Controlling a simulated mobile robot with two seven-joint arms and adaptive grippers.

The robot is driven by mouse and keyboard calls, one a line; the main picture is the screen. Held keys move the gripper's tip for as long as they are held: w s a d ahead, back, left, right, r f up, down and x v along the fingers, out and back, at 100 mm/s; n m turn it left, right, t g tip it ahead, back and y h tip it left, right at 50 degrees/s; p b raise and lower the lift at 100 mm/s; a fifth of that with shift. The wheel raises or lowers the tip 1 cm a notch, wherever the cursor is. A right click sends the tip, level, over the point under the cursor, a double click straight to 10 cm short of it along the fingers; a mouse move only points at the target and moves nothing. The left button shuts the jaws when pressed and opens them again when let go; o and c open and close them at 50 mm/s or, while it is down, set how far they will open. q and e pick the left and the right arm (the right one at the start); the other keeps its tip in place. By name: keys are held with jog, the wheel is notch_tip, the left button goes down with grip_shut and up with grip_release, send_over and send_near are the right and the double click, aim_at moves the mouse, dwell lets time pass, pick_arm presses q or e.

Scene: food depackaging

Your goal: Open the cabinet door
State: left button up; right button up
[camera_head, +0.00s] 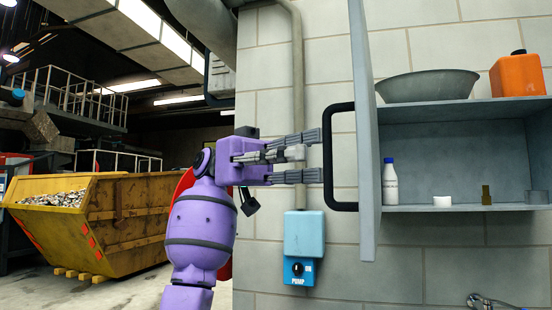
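The cabinet (452,112) is on the right, and I see into its compartments. Its grey door (366,130) stands swung out at the cabinet's left side and shows nearly edge-on. The black loop handle (328,160) sticks out to the left from the door. My purple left gripper (318,156) is left of the handle with its grey fingers spread apart. Its fingertips are close to the handle's upright bar; I cannot tell whether they touch it. Nothing shows held between the fingers. My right gripper is not in view.
A grey bowl (428,87) and an orange canister (518,75) stand on top. A white bottle (390,184) and small items stand on the lower shelf. A blue pump switch box (304,235) is on the wall below my gripper. A yellow skip (125,215) stands left.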

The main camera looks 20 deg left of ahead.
pick_arm(q)
jog(key=v, duration=0.6)
jog(key=shift+a, duration=0.25)
jog(key=shift+w+r, duration=0.1)
jog(key=shift+w, duration=0.05)
